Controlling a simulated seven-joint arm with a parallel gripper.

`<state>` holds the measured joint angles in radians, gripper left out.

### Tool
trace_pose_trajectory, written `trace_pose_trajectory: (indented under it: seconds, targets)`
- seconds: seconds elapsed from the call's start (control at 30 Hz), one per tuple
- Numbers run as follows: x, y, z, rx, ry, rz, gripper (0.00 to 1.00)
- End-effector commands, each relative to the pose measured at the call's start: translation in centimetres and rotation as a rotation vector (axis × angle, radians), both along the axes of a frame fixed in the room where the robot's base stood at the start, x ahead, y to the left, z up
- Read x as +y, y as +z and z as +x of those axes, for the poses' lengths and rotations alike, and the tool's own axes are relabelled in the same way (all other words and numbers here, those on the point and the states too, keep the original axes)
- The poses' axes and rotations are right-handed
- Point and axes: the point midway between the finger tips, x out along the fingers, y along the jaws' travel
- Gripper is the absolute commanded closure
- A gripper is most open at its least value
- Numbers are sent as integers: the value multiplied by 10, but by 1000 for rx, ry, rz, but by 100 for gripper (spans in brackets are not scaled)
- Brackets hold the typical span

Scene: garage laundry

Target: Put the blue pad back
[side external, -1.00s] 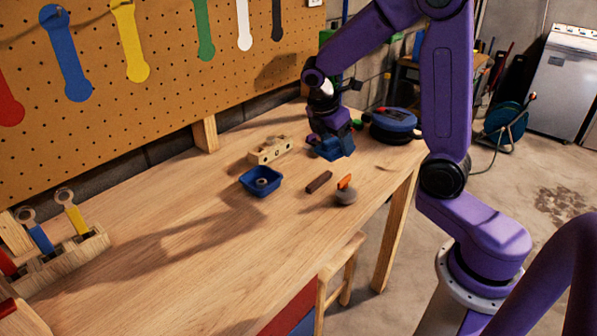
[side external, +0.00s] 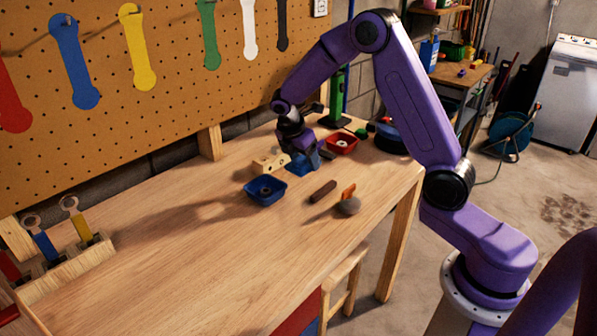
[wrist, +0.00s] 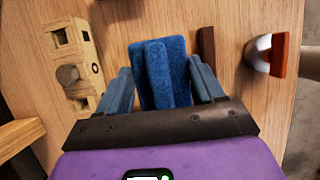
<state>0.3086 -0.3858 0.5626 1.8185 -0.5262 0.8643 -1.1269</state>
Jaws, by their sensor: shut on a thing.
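The blue pad (wrist: 165,75) is a fuzzy, block-like piece held between the blue fingers of my gripper (wrist: 163,88) in the wrist view. In the side view my gripper (side external: 301,157) points down at the bench beside the pale wooden block. The pad (side external: 303,165) shows there as a blue patch under the wrist, hard to tell from the fingers. It is low over the bench; I cannot tell whether it touches the wood.
The wooden block with holes (side external: 268,163) stands just left of my gripper. A red tray (side external: 342,151) is behind right. The bench's left middle is clear.

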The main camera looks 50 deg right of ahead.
Motion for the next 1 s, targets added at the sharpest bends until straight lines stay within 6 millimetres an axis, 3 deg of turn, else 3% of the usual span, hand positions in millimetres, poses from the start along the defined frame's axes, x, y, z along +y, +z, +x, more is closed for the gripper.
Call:
trace_pose_trajectory:
  seconds: [0.37, 0.6, 1.0]
  targets:
    - [-4, -27, 21, 0, -1, 0, 62]
    - [-4, -55, 21, 1, 1, 0, 62]
    - [-4, -59, 21, 0, 0, 0, 62]
